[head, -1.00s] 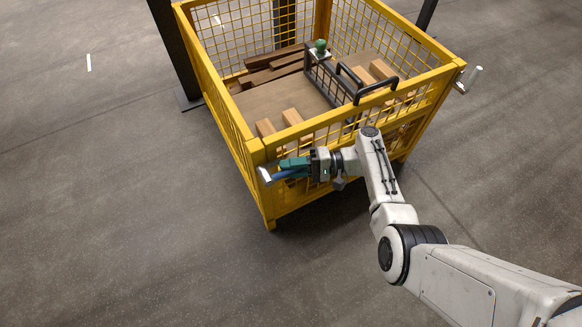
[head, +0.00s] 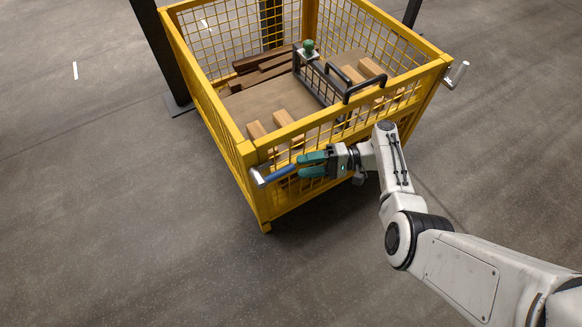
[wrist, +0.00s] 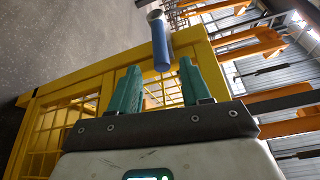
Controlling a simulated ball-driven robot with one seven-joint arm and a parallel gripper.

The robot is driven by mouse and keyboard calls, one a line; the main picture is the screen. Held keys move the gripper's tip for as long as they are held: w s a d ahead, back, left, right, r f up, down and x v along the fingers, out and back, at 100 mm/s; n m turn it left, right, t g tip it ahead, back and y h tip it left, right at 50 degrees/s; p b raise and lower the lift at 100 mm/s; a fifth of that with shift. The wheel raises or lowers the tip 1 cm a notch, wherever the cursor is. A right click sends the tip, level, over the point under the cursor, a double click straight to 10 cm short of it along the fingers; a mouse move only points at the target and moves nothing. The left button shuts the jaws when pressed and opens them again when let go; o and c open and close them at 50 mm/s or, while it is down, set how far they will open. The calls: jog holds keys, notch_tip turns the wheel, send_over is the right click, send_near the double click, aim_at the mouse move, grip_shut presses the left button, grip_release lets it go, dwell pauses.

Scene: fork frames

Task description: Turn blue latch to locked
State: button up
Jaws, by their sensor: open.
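The blue latch (head: 279,173) is on the front left corner of the yellow mesh crate (head: 300,127). Its blue handle runs from a silver metal end along the crate's front, nearly level, pointing right toward my gripper. My gripper (head: 300,166) has teal fingers, which are open and empty just right of the handle's free end. In the wrist view the blue handle (wrist: 161,50) lies ahead of the fingertips, in line with the gap between my open fingers (wrist: 159,70). The handle does not appear held.
A second silver latch (head: 457,73) is on the crate's right corner. Inside the crate are light wood blocks (head: 371,67), dark planks (head: 265,67), and a mesh divider with black handles and a green knob (head: 309,46). Floor (head: 110,190) left of the crate is clear.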

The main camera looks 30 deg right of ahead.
jog(key=shift+v, duration=1.95)
